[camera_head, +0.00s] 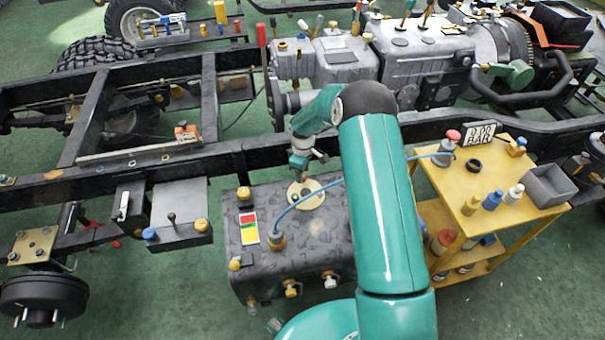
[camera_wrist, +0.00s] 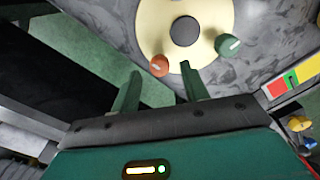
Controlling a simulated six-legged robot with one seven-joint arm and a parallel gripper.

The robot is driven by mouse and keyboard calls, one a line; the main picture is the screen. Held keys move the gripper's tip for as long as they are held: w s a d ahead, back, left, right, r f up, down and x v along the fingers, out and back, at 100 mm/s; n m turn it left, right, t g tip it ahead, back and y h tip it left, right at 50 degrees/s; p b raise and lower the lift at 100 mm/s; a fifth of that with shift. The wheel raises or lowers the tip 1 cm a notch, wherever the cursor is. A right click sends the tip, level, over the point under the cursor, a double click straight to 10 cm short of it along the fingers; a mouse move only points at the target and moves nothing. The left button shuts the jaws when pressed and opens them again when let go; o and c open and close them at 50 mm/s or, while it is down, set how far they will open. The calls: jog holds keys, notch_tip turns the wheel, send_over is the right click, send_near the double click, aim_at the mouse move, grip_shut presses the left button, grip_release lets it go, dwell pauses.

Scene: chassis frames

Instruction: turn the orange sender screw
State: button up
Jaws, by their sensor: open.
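The orange sender screw (camera_wrist: 159,65) is a small round orange-red knob at the edge of a cream round plate (camera_wrist: 205,55) with a dark centre. A green screw (camera_wrist: 229,44) sits on the same plate to its right. My gripper (camera_wrist: 160,71) is open, and in the wrist view the orange screw appears between its two fingertips. Contact and the height gap cannot be told. In the head view the cream plate (camera_head: 313,200) lies on the grey tank (camera_head: 325,232), with my gripper (camera_head: 299,172) just above it. The orange screw cannot be made out there.
A blue hose (camera_head: 308,196) arches from a brass fitting across the plate. A red-yellow-green label (camera_head: 248,228) is on the tank. The dark chassis rail (camera_head: 190,158) runs behind. A yellow cart (camera_head: 470,185) with bottles stands to the right.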

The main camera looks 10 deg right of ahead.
notch_tip(320, 180, up, 12)
dwell(0.3)
dwell(0.3)
jog(key=s+r+m+t, duration=0.1)
jog(key=s+r+m, duration=0.1)
jog(key=s+r, duration=0.45)
jog(key=s+r+m+t, duration=0.1)
jog(key=s+r, duration=0.2)
jog(key=r, duration=0.6)
jog(key=s+r+m+t, duration=0.1)
jog(key=s+r+m, duration=0.1)
jog(key=s+r, duration=0.45)
jog(key=s+r+m+t, duration=0.1)
jog(key=s+r+m, duration=0.2)
jog(key=s, duration=0.7)
jog(key=s+r+m+t, duration=0.1)
jog(key=s+r+m, duration=0.2)
jog(key=s, duration=0.7)
jog(key=shift+r+t, duration=0.25)
jog(key=shift+t, duration=0.05)
jog(key=shift+s, duration=0.1)
